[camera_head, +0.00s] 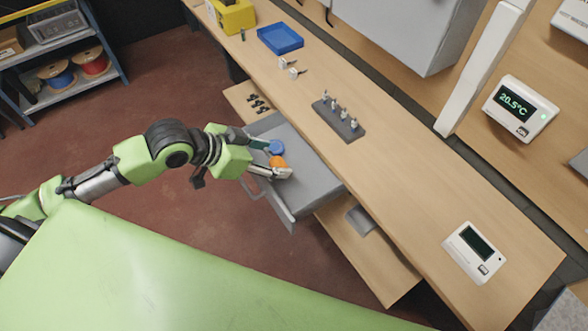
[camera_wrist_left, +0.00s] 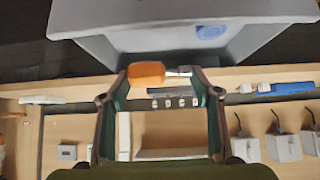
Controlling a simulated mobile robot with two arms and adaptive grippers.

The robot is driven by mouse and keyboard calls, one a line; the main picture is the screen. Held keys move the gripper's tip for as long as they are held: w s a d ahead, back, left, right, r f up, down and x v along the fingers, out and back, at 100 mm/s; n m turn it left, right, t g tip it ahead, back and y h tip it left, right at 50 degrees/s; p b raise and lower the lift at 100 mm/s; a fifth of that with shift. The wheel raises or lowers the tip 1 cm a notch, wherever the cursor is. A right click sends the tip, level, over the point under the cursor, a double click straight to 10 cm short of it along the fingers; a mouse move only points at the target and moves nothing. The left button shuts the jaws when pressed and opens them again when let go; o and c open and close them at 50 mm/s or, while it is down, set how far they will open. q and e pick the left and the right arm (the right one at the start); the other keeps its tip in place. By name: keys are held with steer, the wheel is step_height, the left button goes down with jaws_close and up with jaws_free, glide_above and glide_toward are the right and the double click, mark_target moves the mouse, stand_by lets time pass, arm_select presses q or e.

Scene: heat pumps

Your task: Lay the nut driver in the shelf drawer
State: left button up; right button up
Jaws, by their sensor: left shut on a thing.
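The nut driver has an orange handle (camera_head: 278,162) and a short metal shaft (camera_wrist_left: 180,71). My left gripper (camera_head: 272,159) is shut on it; in the left wrist view the driver lies crosswise between the fingertips (camera_wrist_left: 161,75). The grey shelf drawer (camera_head: 318,187) is pulled out under the workbench. My left gripper and the driver are over the drawer's near left part. I cannot tell how high above its floor they are. A round blue thing (camera_head: 277,147) lies in the drawer beside the driver; it also shows in the left wrist view (camera_wrist_left: 211,31). My right gripper is not in view.
The workbench (camera_head: 400,150) runs above the drawer, carrying a dark rack of fittings (camera_head: 338,121), a blue tray (camera_head: 281,39) and a white controller (camera_head: 474,252). A lower wooden shelf (camera_head: 375,262) extends beside the drawer. The drawer's right part looks clear.

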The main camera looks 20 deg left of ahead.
arm_select(q)
steer(key=x, duration=0.8)
steer(key=shift+s+d+f+p, duration=0.15)
steer(key=shift+d+f+p, duration=0.1)
steer(key=shift+d+p, duration=0.15)
step_height(320, 180, down, 3)
steer(key=shift+d+p, duration=0.1)
steer(key=shift+p, duration=0.4)
steer(key=shift+f, duration=0.15)
steer(key=o, duration=1.2)
steer(key=shift+f, duration=0.1)
steer(key=shift+b+v, duration=0.5)
steer(key=shift+v, duration=5.6)
